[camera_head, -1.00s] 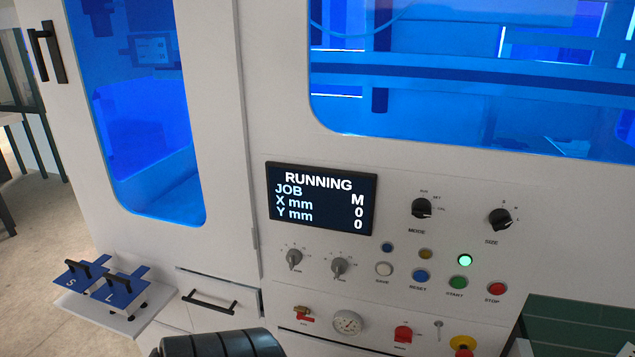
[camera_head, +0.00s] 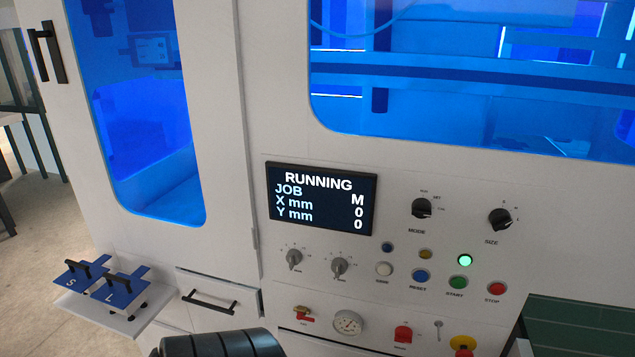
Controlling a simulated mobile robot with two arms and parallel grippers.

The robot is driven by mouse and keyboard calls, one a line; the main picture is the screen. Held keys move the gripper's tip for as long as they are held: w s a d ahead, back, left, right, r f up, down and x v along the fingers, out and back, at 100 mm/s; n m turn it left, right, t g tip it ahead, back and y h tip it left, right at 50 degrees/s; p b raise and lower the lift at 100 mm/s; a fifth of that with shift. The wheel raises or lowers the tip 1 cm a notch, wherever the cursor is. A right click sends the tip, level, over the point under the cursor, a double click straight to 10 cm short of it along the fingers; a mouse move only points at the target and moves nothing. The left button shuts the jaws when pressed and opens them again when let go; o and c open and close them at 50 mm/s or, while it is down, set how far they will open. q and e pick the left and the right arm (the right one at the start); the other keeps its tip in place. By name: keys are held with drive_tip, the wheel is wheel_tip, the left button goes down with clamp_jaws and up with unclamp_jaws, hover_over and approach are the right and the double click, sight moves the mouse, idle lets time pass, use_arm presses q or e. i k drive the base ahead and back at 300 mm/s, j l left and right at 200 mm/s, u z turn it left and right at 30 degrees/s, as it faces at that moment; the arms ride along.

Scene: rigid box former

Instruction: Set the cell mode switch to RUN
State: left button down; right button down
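The MODE switch (camera_head: 421,208) is a black rotary knob on the white panel, right of the display. Small position labels stand around its top and right; they are too small to read surely, and I cannot tell which one the knob points at. The display (camera_head: 322,199) reads RUNNING, JOB M, X mm 0, Y mm 0. A green lamp (camera_head: 465,260) is lit below the knob. Neither gripper is in view. A dark ribbed part at the bottom edge seems to be my own arm, apart from the switch.
The SIZE knob (camera_head: 499,219) is right of MODE. Below are the grey knobs (camera_head: 340,267), START button (camera_head: 458,283), red STOP button (camera_head: 495,289) and gauge (camera_head: 347,323). A side shelf (camera_head: 83,306) holds blue plates marked S and L. The space before the MODE switch is clear.

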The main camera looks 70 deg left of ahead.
sight(421, 208)
drive_tip(key=j+u, duration=0.25)
drive_tip(key=u, duration=0.15)
drive_tip(key=j+u, duration=0.55)
drive_tip(key=u, duration=0.2)
drive_tip(key=k, duration=0.05)
